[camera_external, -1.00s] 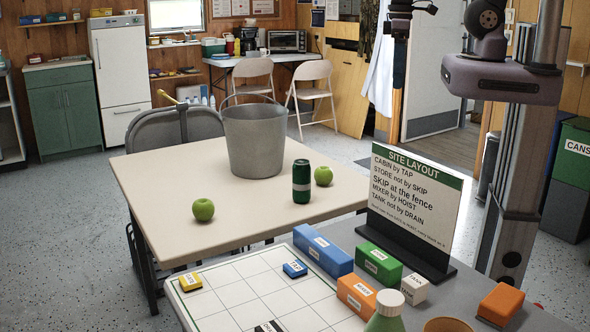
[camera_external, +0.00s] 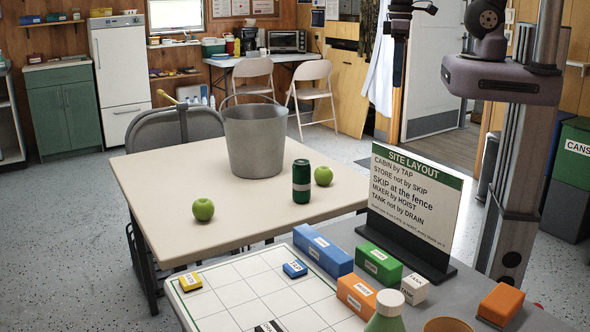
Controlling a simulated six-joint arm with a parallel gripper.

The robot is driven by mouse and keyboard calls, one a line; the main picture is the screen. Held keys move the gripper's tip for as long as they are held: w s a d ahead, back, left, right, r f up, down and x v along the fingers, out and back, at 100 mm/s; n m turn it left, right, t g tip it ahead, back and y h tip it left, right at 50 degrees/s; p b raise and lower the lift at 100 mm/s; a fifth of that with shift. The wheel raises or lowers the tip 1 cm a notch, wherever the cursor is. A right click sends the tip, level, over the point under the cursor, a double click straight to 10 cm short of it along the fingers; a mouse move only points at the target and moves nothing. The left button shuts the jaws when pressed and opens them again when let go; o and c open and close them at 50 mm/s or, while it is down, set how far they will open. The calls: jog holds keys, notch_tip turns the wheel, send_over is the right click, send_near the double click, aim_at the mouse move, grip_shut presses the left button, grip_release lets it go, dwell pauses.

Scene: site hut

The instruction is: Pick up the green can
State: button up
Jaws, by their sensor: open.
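The green can (camera_external: 301,181) stands upright on the beige table, with a pale band around its middle. A green apple (camera_external: 323,176) is close to its right, and another green apple (camera_external: 203,210) is to its left, nearer the front edge. Grey and dark parts of my arm show at the top right, well apart from the can. I cannot make out my gripper's fingers in this view, and nothing is touching the can.
A grey metal bucket (camera_external: 254,141) stands behind the can on the beige table (camera_external: 160,178). A site layout sign (camera_external: 414,207), coloured blocks and a gridded board (camera_external: 240,294) occupy the nearer grey table. The beige table's front left is mostly clear.

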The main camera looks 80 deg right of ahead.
jog(key=w+d+f+n+t+b, duration=0.25)
jog(key=w+d+f+b, duration=0.2)
jog(key=w+f, duration=0.35)
jog(key=n+t+y+b, duration=0.4)
jog(key=t+y+b, duration=0.45)
jog(key=b, duration=0.65)
send_near(309, 169)
jog(key=shift+w+d+f+h, duration=0.1)
jog(key=shift+w+f+h, duration=0.35)
jog(key=shift+w+f, duration=0.55)
jog(key=shift+r+p+x, duration=0.1)
jog(key=shift+p+x, duration=0.15)
jog(key=shift+x, duration=1.55)
jog(key=shift+r+p+x, duration=0.15)
jog(key=shift+p+x, duration=0.05)
jog(key=shift+x, duration=1.65)
jog(key=shift+w, duration=0.15)
jog(key=shift+d, duration=0.1)
